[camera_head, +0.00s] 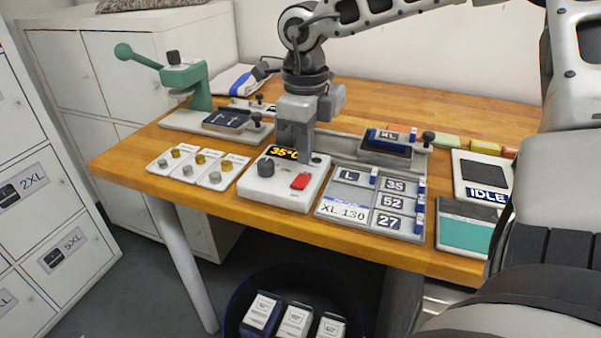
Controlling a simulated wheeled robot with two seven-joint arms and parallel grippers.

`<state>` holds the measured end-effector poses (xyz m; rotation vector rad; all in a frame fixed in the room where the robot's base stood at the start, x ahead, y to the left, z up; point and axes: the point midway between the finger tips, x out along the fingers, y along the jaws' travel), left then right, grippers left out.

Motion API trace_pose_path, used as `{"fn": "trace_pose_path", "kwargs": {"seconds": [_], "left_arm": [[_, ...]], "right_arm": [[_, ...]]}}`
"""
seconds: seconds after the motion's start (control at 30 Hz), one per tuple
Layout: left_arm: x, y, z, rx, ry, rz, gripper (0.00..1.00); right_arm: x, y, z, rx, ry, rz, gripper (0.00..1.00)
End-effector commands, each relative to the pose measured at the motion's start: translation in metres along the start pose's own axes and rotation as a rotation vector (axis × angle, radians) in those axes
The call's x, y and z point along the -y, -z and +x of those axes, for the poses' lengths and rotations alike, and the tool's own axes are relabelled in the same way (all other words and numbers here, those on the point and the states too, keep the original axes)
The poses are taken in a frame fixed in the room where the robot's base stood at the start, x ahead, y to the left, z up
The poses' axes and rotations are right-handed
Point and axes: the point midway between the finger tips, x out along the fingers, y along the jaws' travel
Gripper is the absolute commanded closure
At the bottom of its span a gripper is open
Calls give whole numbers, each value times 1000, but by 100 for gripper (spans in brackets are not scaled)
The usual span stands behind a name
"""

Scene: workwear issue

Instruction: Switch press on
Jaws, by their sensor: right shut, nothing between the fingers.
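The white control box (283,193) stands near the front edge of the wooden table. It has an orange-lit display (283,153) reading about 35°C, a black knob (265,168), a red switch (300,181) and a small dark green spot (317,160). The green press (190,82) with its long lever stands at the back left. My right gripper (304,158) points down, shut and empty, over the back of the box, just behind the red switch; I cannot tell whether it touches the box. It hides the right part of the display. My left gripper is not in view.
Left of the box are small plates (198,167) with metal and brass knobs. To its right lies a tray (370,207) with number tags, then a screen reading IDLE (485,175). A dark bin (240,298) with several packets stands below the table. White cabinets (45,190) are at left.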

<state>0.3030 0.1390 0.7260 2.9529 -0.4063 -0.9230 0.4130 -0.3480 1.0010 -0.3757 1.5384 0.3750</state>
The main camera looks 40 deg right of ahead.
Motion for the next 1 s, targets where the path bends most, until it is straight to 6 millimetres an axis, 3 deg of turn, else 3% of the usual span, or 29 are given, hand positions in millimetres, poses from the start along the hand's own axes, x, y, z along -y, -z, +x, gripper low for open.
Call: {"fn": "trace_pose_path", "kwargs": {"seconds": [0.47, 1.0], "left_arm": [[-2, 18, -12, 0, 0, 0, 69], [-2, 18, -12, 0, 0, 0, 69]], "right_arm": [[0, 0, -40, 1, 0, 1, 100], [0, 0, -41, 0, 0, 1, 100]]}}
